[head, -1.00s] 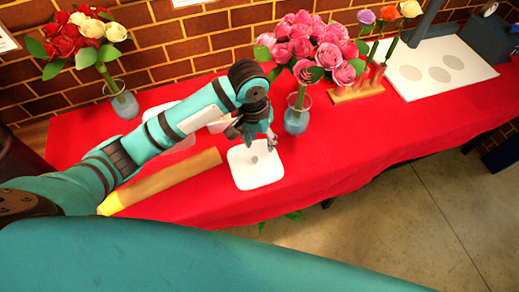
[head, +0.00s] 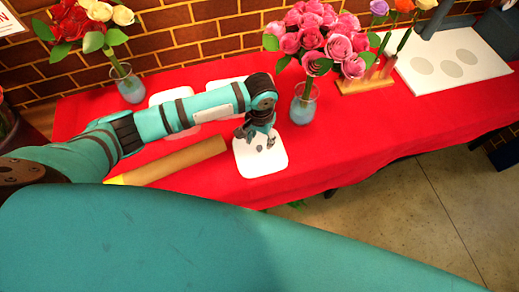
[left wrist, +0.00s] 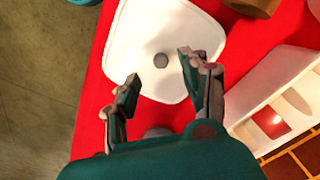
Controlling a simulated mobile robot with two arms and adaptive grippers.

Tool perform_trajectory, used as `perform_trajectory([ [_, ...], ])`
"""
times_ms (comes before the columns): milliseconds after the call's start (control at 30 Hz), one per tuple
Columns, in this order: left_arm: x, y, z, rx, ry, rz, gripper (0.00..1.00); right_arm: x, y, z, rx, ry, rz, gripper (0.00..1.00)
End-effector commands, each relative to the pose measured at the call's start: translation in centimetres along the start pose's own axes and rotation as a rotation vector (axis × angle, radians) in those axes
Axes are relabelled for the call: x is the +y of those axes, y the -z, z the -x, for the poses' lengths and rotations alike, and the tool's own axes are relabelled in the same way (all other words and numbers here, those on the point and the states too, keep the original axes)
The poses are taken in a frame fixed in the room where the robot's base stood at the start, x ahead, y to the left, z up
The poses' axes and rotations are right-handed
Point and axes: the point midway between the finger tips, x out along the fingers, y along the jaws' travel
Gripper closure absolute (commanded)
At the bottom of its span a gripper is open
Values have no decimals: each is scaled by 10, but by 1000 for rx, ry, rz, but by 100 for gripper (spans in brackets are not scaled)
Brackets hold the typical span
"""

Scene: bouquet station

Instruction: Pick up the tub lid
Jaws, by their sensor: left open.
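The tub lid (head: 270,164) is a white rounded square with a small grey knob in its middle. It lies flat on the red tablecloth near the table's front edge. My left gripper (head: 257,140) is over the lid's back part, open and empty. In the left wrist view, the lid (left wrist: 190,30) shows with its grey knob (left wrist: 161,60) beyond and between the two parted fingertips of the gripper (left wrist: 157,73). I cannot tell the exact height of the fingertips above the lid. My right gripper is not in view.
A brown paper roll (head: 180,160) lies left of the lid. A vase (head: 304,104) of pink roses stands close behind right. White tubs (head: 228,83) sit partly behind my arm. A wooden flower rack (head: 365,84) and white board (head: 470,75) are at right. Tablecloth right of the lid is clear.

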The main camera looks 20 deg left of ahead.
Motion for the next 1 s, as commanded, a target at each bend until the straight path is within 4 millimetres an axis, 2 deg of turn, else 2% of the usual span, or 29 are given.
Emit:
perform_trajectory([
  [233,-2,-2,-29,-3,2,1,54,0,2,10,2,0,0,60],
  [400,-1,-2,-49,-1,0,0,54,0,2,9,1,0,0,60],
  [667,-2,-2,-52,0,0,-1,54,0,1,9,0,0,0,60],
  [1000,-2,-2,-52,0,0,-1,98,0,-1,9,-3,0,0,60],
])
